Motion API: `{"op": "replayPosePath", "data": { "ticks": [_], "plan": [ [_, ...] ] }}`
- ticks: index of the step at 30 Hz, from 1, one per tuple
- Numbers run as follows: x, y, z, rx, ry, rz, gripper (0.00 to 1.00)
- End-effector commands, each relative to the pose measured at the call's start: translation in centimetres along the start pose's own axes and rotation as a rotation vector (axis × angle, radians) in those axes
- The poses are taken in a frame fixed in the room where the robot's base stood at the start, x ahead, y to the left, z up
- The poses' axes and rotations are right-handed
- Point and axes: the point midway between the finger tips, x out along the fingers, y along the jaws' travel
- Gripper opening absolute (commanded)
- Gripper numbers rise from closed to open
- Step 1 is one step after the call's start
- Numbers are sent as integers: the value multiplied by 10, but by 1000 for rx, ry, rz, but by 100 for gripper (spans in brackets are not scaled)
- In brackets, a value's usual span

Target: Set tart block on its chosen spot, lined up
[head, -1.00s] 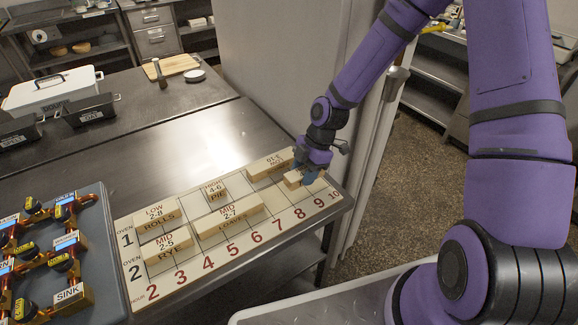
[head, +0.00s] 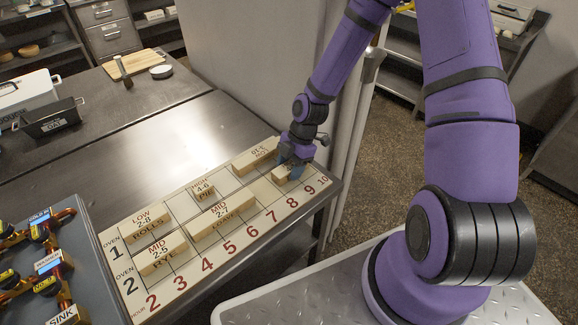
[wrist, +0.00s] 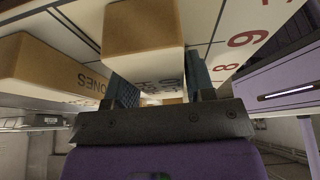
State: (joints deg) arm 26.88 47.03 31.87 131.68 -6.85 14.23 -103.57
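The tart block (head: 283,173) is a small pale wooden block near the right end of the white schedule board (head: 222,246), above the 8 and 9. My gripper (head: 297,158) reaches down over it from behind. In the wrist view the block (wrist: 143,28) sits between the two fingers, which flank its sides; its label is upside down and partly hidden. My gripper appears shut on it. The block is at or just above the board; I cannot tell if its underside touches. Its exact alignment with the grid lines is hidden by the fingers.
The scones block (head: 255,156) lies close by in the oven 1 row; it fills the left of the wrist view (wrist: 50,75). The loaves block (head: 222,219), pie block (head: 204,193), rolls block (head: 143,226) and rye block (head: 160,253) lie leftward. A valve panel (head: 97,285) borders the board.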

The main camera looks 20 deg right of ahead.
Motion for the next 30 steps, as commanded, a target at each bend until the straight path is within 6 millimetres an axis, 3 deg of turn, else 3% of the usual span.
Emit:
{"op": "replayPosePath", "data": {
  "ticks": [2,14,30],
  "plan": [
    [0,0,0,0,0,-1,68],
    [-8,0,-1,2,0,1,68],
    [-102,0,0,3,-1,1,68]
  ]
}}
